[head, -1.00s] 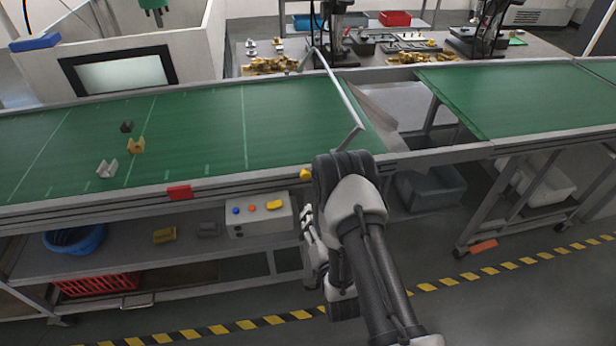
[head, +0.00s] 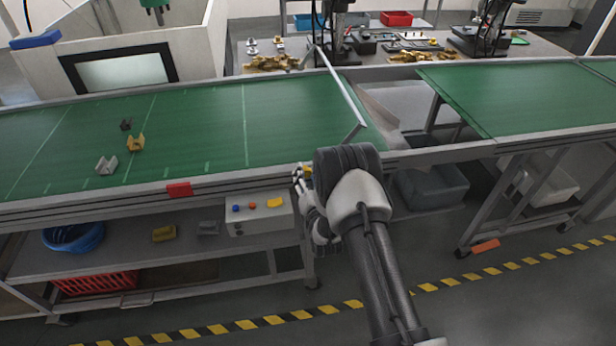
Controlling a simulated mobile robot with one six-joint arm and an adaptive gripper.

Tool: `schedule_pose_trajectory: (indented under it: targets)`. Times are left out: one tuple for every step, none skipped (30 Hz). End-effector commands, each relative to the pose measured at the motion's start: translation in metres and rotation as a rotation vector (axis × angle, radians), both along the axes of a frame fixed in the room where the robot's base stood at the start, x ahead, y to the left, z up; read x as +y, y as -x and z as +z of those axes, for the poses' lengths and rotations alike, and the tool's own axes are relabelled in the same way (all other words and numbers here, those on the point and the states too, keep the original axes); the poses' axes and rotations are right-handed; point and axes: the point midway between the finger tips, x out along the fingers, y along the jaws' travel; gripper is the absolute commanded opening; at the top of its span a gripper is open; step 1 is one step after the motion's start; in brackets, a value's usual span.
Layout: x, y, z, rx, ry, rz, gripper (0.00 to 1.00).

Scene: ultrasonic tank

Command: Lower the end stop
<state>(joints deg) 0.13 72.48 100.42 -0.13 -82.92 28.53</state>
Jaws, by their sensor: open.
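The end stop (head: 341,88) is a thin pale metal bar across the right end of the left green conveyor belt (head: 200,135). It stands up above the belt surface. A small yellow knob (head: 308,169) sits on the conveyor's front rail near that end, partly covered by my gripper. My gripper (head: 298,177) is in front of the rail, right beside the knob, with its fingers open and apparently empty. I cannot tell whether a finger touches the knob. My arm covers part of the rail.
Several small blocks (head: 135,142) lie on the belt's left part. A control box (head: 259,214) with coloured buttons stands below the rail, left of my gripper. A gap separates this belt from the right green belt (head: 525,95). A grey bin (head: 435,188) is beneath the gap.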

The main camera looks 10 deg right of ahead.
Motion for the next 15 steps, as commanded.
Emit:
schedule_pose_trajectory:
  targets:
    - [0.0,-0.0004,-0.0002,0.001,0.0,0.0,0.48]
    - [0.0,-0.0004,-0.0002,0.001,0.0,0.0,0.48]
    - [0.0,-0.0004,-0.0002,0.001,0.0,0.0,0.48]
    - [0.0,-0.0003,-0.0002,0.001,0.0,0.0,0.48]
    - [0.0,-0.0003,-0.0002,0.001,0.0,0.0,0.48]
    - [0.0,-0.0002,-0.0002,0.001,0.0,0.0,0.48]
    - [0.0,-0.0002,-0.0002,0.001,0.0,0.0,0.47]
    - [0.0,-0.0002,-0.0002,0.001,0.0,0.0,0.45]
    - [0.0,-0.0002,-0.0002,0.001,0.0,0.0,0.42]
    - [0.0,-0.0001,-0.0002,0.001,0.0,0.0,0.4]
    - [0.0,-0.0001,-0.0002,0.001,0.0,0.0,0.38]
    - [0.0,-0.0001,-0.0002,0.001,0.0,0.0,0.36]
    - [0.0,-0.0001,-0.0002,0.001,0.0,0.0,0.34]
    - [0.0,-0.0001,-0.0002,0.001,0.0,0.0,0.32]
    - [-0.0001,0.0,-0.0003,0.0,0.0,0.0,0.29]
